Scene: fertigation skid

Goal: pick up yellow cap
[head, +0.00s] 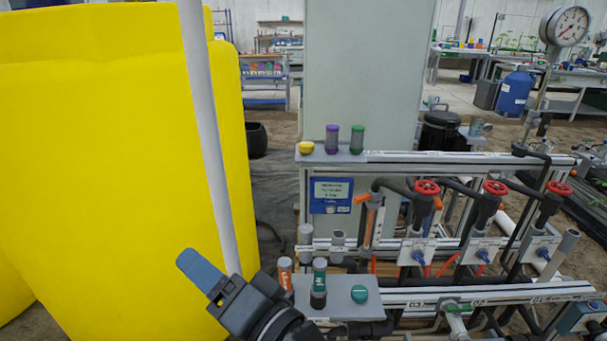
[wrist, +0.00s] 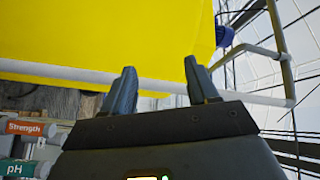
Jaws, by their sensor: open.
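The yellow cap (head: 306,147) sits on the left end of the small grey upper shelf (head: 335,156) on the skid, in the head view. It is left of a purple-topped and a green-topped container. My gripper (head: 190,262) is at the lower left of the head view, well below and left of the cap, in front of the large yellow tank and white pipe. In the wrist view its two fingers (wrist: 158,85) stand apart with nothing between them. The yellow cap does not show in the wrist view.
The large yellow tank (head: 100,150) and a white upright pipe (head: 208,130) stand at left. A lower shelf (head: 338,300) holds labelled cylinders and a teal cap (head: 359,293). Red-handled valves (head: 427,187) and pipes fill the right. A grey cabinet (head: 365,70) rises behind the upper shelf.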

